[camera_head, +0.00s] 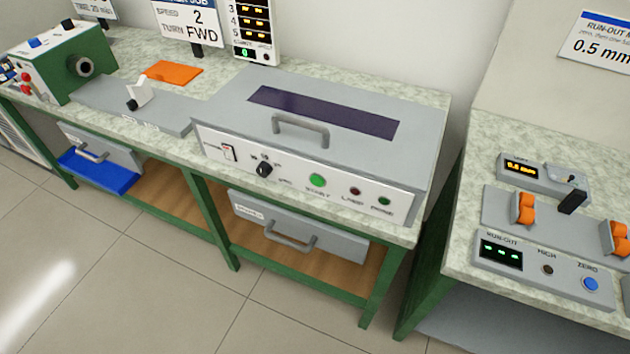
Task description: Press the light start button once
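The start button (317,180) is a round green button on the front panel of a grey box-shaped machine (222,106) on the bench. A label under it appears to read START. To its right on the panel are a dark red lamp (355,191) and a darker green round light or button (384,201). To its left are a black rotary knob (264,169) and a red-marked switch (229,152). The machine's lid has a handle (300,130) and a dark window (325,111), and looks closed. Neither of my grippers is in view.
A green lathe-like machine (85,50), an orange mat (174,72) and a signboard (188,18) stand at left. A drawer (300,230) sits under the bench. A second bench at right holds a run-out gauge panel (545,273). The floor (150,270) in front is clear.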

